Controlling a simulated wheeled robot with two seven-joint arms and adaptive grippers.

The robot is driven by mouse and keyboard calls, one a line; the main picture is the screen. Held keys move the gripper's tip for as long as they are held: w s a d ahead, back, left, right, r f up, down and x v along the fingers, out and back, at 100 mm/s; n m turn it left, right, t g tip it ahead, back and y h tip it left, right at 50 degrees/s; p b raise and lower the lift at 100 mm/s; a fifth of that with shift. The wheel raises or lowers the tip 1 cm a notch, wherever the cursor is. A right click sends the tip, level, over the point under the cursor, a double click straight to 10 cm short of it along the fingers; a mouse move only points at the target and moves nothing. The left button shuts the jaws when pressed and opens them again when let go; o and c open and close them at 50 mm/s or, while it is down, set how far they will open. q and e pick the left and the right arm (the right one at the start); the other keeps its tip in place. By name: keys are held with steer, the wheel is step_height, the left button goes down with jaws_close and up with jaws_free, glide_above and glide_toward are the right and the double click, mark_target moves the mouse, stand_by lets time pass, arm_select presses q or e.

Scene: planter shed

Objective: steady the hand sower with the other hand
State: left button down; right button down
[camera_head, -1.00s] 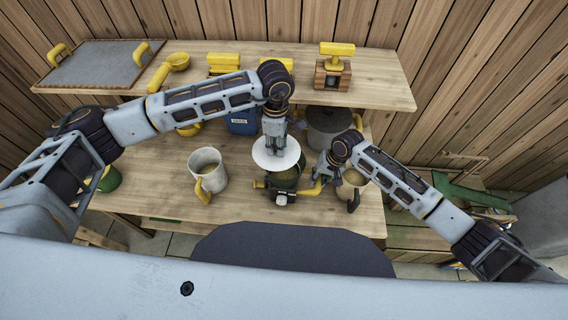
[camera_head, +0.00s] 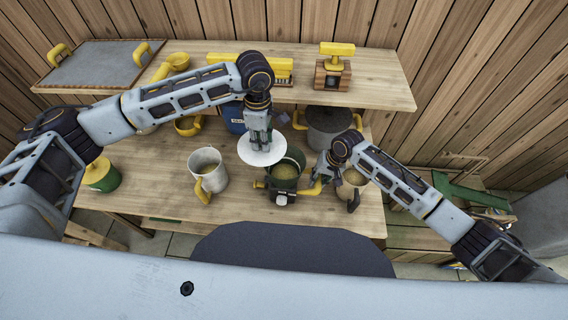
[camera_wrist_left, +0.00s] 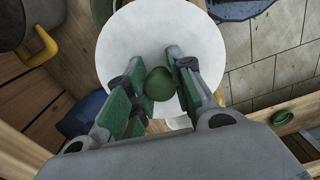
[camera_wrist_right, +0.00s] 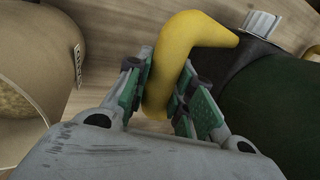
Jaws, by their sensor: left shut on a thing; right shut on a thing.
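The hand sower (camera_head: 287,183) is a dark green pot on the bench with a yellow handle on its right side. Its top is open and tan contents show inside. My right gripper (camera_head: 322,168) is shut on the yellow handle (camera_wrist_right: 168,60), beside the dark green body (camera_wrist_right: 270,105) in the right wrist view. My left gripper (camera_head: 260,142) is shut on the green knob (camera_wrist_left: 160,83) of a round white lid (camera_head: 255,158). The lid is up and left of the sower's opening, and seems held above the bench.
A grey mug (camera_head: 208,170) with a yellow handle stands left of the sower. A tan cup (camera_head: 352,184) stands close on the right, and a grey pot (camera_head: 328,125) behind. A blue container (camera_head: 234,118) is partly hidden. A green canister (camera_head: 102,175) stands at left.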

steer(key=shift+s, duration=0.1)
stand_by(0.3)
steer(key=c, duration=1.1)
jaws_free()
steer(key=shift+c, duration=0.2)
steer(key=shift+r, duration=0.1)
steer(key=v, duration=1.1)
steer(key=shift+r, duration=0.35)
steer(key=shift+d, duration=0.1)
steer(key=shift+f, duration=0.1)
